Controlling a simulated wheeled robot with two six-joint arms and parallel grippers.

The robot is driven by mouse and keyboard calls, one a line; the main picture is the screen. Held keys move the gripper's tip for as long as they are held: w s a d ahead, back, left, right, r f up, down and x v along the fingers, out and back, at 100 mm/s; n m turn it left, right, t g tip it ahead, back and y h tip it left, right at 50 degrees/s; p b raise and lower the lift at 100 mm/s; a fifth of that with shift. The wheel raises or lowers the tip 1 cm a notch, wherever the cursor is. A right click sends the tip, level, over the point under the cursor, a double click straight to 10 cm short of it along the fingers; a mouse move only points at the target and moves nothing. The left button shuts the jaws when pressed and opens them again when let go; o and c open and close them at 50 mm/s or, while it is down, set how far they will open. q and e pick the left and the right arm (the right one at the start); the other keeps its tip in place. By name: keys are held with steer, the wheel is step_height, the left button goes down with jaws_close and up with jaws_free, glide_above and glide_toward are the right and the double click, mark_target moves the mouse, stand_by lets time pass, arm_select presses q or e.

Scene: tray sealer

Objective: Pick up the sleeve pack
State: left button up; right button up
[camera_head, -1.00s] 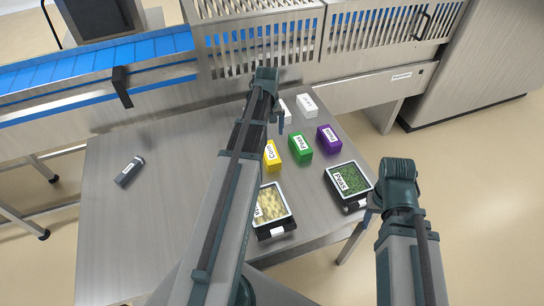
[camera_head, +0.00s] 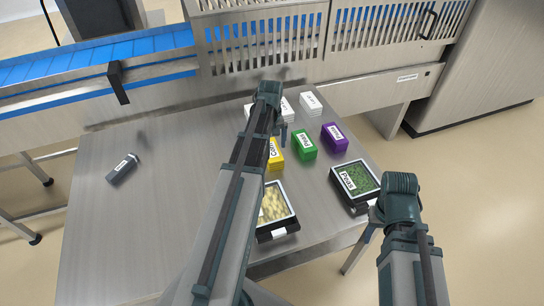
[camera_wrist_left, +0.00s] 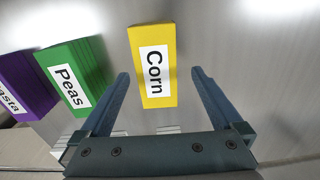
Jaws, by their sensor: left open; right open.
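The sleeve packs are small labelled boxes standing on the steel table. The yellow Corn pack (camera_head: 276,155) is partly behind my left arm in the head view. In the left wrist view the Corn pack (camera_wrist_left: 153,65) lies ahead, between the lines of the two fingers. My left gripper (camera_wrist_left: 160,75) is open and empty, with a finger to either side of the pack; contact is not visible. The green Peas pack (camera_head: 304,145) and purple Pasta pack (camera_head: 333,136) stand to the right. My right gripper (camera_head: 375,215) is open, by the table's right edge.
White packs (camera_head: 311,104) stand behind the coloured ones. Two black trays stand at the front, one with green peas (camera_head: 358,180), one with pale food (camera_head: 275,205). A dark handheld device (camera_head: 122,169) lies left. The sealer and blue conveyor (camera_head: 110,60) border the back.

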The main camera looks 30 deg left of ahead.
mark_target(272, 149)
arm_select(q)
steer(key=f+b, duration=0.2)
steer(key=f, duration=0.1)
steer(key=f+b, duration=0.1)
steer(key=b, duration=0.1)
steer(key=shift+w+d+f, duration=0.15)
steer(key=shift+w+f, duration=0.1)
steer(key=shift+f, duration=0.1)
steer(key=shift+r, duration=0.1)
jaws_close()
steer(key=shift+r, duration=0.1)
step_height(272, 149, up, 10)
steer(key=p, duration=1)
